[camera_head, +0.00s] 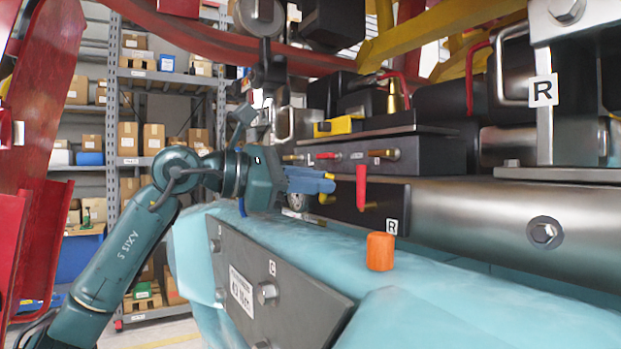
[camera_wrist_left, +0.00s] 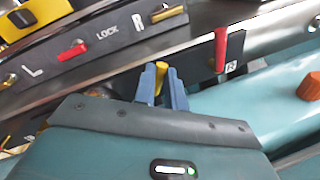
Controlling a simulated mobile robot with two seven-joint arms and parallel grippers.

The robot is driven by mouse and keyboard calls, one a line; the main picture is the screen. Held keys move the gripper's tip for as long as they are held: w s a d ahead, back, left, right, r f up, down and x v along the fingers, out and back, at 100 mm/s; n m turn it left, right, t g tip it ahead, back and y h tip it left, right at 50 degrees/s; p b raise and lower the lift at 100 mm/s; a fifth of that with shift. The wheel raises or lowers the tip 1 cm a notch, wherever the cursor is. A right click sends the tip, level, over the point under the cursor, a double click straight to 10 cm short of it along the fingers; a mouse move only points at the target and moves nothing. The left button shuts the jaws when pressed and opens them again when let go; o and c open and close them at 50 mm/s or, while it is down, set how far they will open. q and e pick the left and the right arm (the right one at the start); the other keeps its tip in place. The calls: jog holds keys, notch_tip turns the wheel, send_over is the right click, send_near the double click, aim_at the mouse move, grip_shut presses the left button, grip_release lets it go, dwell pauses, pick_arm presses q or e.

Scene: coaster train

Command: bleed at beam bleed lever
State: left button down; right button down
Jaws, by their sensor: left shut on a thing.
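A black beam panel (camera_head: 381,208) carries a yellow lever (camera_head: 326,199) and a red lever (camera_head: 361,188) that hangs down, with an R tag (camera_head: 392,226) at lower right. I cannot read which lever is marked as the bleed lever. My left gripper (camera_head: 330,184) has blue fingers and is shut on the yellow lever, which shows between the fingertips in the left wrist view (camera_wrist_left: 160,77). Most of the yellow lever is hidden by the fingers. The red lever (camera_wrist_left: 220,50) stands apart to the right of the fingers. My right gripper is not in view.
Above is a ledge with an L, LOCK, R plate (camera_wrist_left: 107,33), a small red lever (camera_wrist_left: 73,51) and brass levers. An orange cap (camera_head: 380,251) sits on the pale blue beam (camera_head: 440,290) below. A steel cylinder (camera_head: 475,218) lies right. Shelves (camera_head: 140,75) stand behind.

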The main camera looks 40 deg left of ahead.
pick_arm(q)
jog(key=m, duration=0.1)
jog(key=d+m+y, duration=0.1)
jog(key=m, duration=0.1)
jog(key=f+m, duration=0.1)
jog(key=shift+s+d+m, duration=0.15)
jog(key=shift+s+m, duration=0.1)
jog(key=shift+m, duration=0.15)
jog(key=m, duration=0.1)
jog(key=m+y, duration=0.1)
jog(key=f+m, duration=0.1)
jog(key=shift+d+y, duration=0.25)
jog(key=shift+y, duration=0.05)
jog(key=shift+m, duration=0.4)
jog(key=shift+f, duration=0.15)
jog(key=c, duration=1.8)
grip_release()
jog(key=o, duration=0.3)
jog(key=shift+o, duration=0.2)
